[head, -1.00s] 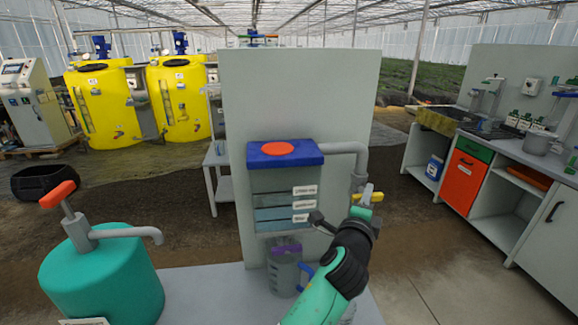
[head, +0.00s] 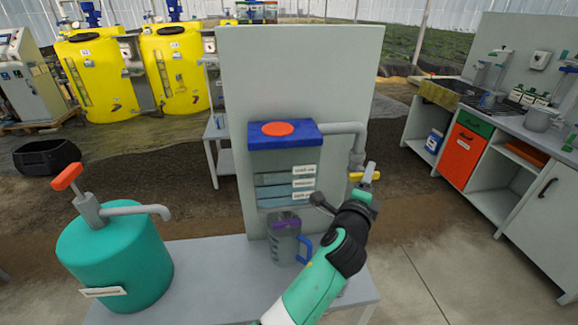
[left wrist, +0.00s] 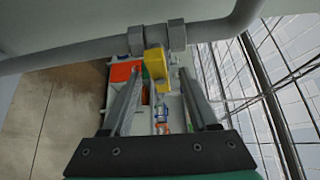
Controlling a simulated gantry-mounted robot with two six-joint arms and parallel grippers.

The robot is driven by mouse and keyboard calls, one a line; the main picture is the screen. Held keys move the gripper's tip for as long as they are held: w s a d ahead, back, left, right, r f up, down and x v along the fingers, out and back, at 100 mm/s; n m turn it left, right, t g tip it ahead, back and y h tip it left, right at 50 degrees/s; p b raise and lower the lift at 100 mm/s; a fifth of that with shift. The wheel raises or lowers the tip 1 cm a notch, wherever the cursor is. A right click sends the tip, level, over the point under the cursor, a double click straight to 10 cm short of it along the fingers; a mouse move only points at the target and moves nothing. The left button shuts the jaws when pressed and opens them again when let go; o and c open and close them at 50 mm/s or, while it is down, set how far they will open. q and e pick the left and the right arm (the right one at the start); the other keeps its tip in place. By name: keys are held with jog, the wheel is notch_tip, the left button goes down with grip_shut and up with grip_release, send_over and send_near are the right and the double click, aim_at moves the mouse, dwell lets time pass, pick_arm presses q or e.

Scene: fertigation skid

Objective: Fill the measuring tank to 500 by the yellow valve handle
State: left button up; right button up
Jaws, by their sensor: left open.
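The measuring tank (head: 284,178) is mounted on a grey panel, with a blue lid, an orange disc on top and several white labels at its right side. A grey pipe runs from it down to a valve with a yellow handle (head: 358,177). My left gripper (head: 370,172) is at the handle, which it partly hides in the head view. In the left wrist view the yellow handle (left wrist: 157,68) shows between the tips of the open fingers (left wrist: 160,80); contact cannot be told. The tank's liquid level is too small to read. My right gripper is not in view.
A clear jug (head: 284,238) with a blue handle stands below the tank, close to my left arm. A green pump canister (head: 115,255) stands on the bench's left end. A dark round knob (head: 317,198) is just left of my gripper. Yellow tanks (head: 95,75) stand far behind.

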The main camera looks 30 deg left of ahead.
pick_arm(q)
jog(key=s+d+p, duration=0.3)
jog(key=s+p, duration=0.1)
jog(key=shift+s+d, duration=0.15)
jog(key=shift+d, duration=0.2)
jog(key=s+a+r+n+t, duration=0.1)
jog(key=s+a+r+n, duration=0.15)
jog(key=r, duration=0.35)
jog(key=s+a+r+n+t, duration=0.1)
jog(key=s+a+r+n, duration=0.1)
jog(key=r+n, duration=0.35)
jog(key=s+a+r+n+t, duration=0.2)
jog(key=a+r, duration=0.1)
jog(key=r, duration=0.5)
jog(key=s+a+r+n+t+h, duration=0.1)
jog(key=s+r+n+t+h, duration=0.15)
jog(key=s+r, duration=0.7)
jog(key=s+a+r+n+t+h, duration=0.15)
jog(key=s+r+n+t, duration=0.35)
jog(key=s, duration=0.7)
notch_tip(320, 180, up, 38)
jog(key=g+p, duration=0.1)
jog(key=p, duration=3.5)
jog(key=shift+s+r+m+g+p, duration=0.2)
jog(key=shift+s+m+g+p, duration=0.15)
jog(key=shift+m+p, duration=0.1)
